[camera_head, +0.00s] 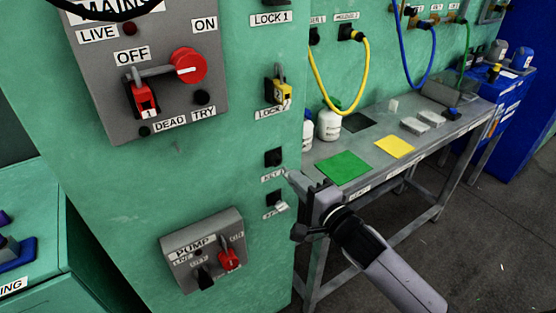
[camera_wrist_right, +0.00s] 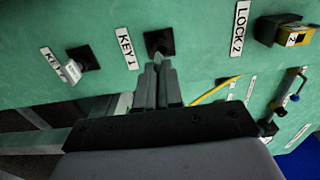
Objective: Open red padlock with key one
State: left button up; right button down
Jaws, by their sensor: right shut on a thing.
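The red padlock (camera_head: 144,99) hangs on the grey MAINS panel (camera_head: 110,60), hooked at the OFF end of the lever with the red knob. My right gripper (camera_head: 293,180) is beside the KEY 1 label. In the right wrist view its fingers (camera_wrist_right: 158,72) are closed just in front of the black KEY 1 holder (camera_wrist_right: 159,42). They are shut on a small grey piece, key one (camera_wrist_right: 158,60), mostly hidden between them. I cannot tell whether it still touches the holder. Key two (camera_wrist_right: 72,66) sits in the KEY 2 holder (camera_wrist_right: 88,57). My left gripper is not in view.
A yellow padlock (camera_head: 279,91) hangs at LOCK 2. A grey table (camera_head: 440,130) to the right holds bottles, a green mat (camera_head: 342,167) and a yellow mat (camera_head: 394,146). Open floor lies in front.

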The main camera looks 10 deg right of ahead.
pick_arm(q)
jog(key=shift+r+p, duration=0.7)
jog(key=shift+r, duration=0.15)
pick_arm(e)
jog(key=shift+v, duration=1.55)
jog(key=shift+r, duration=0.15)
